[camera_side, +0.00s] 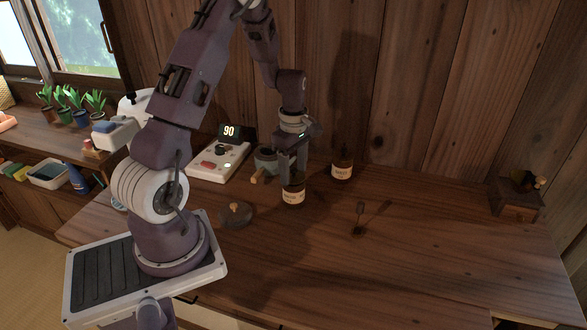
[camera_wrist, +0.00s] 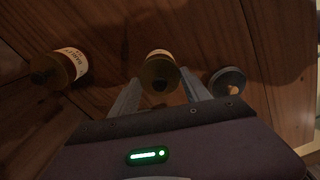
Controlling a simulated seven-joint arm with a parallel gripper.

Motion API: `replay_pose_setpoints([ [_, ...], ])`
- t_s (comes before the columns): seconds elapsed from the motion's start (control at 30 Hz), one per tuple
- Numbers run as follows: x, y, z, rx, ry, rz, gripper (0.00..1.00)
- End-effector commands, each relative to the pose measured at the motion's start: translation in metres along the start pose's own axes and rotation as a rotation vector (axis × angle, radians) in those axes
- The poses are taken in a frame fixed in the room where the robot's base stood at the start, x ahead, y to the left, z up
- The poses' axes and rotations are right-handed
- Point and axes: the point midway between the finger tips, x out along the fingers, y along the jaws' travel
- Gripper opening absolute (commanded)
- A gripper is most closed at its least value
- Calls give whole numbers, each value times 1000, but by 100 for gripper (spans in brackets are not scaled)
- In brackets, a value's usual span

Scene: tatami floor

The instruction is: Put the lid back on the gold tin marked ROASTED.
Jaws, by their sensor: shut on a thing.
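My gripper (camera_side: 293,178) points down at the gold tin (camera_side: 293,196) with a pale label, which stands upright on the table; the lettering is too small to read surely. In the wrist view, my fingertips (camera_wrist: 160,78) are either side of a round gold lid (camera_wrist: 158,72) with a small dark knob. My gripper is shut on this lid at the top of the tin. Whether the lid is fully seated or slightly above the rim cannot be told. Part of the pale label shows behind it in the wrist view.
A second labelled tin (camera_side: 342,166) stands behind to the right; it also shows in the wrist view (camera_wrist: 62,66). A grey pot (camera_side: 265,158) is close behind-left. A dark disc with a wooden knob (camera_side: 236,213) lies front-left. Utensils (camera_side: 361,215) lie right. The right foreground is clear.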

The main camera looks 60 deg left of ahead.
Motion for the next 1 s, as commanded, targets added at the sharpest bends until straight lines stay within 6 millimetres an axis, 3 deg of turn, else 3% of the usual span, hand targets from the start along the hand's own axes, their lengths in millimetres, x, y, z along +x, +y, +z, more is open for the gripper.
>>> replay_pose_setpoints([
  [0.43,0,0,0,0,0,0,17],
  [0.47,0,0,0,0,0,1,61],
  [0.57,0,0,0,0,0,1,81],
  [0.77,0,0,0,0,0,0,81],
  [0.9,0,0,0,0,0,0,100],
  [1.0,0,0,0,0,0,0,100],
])
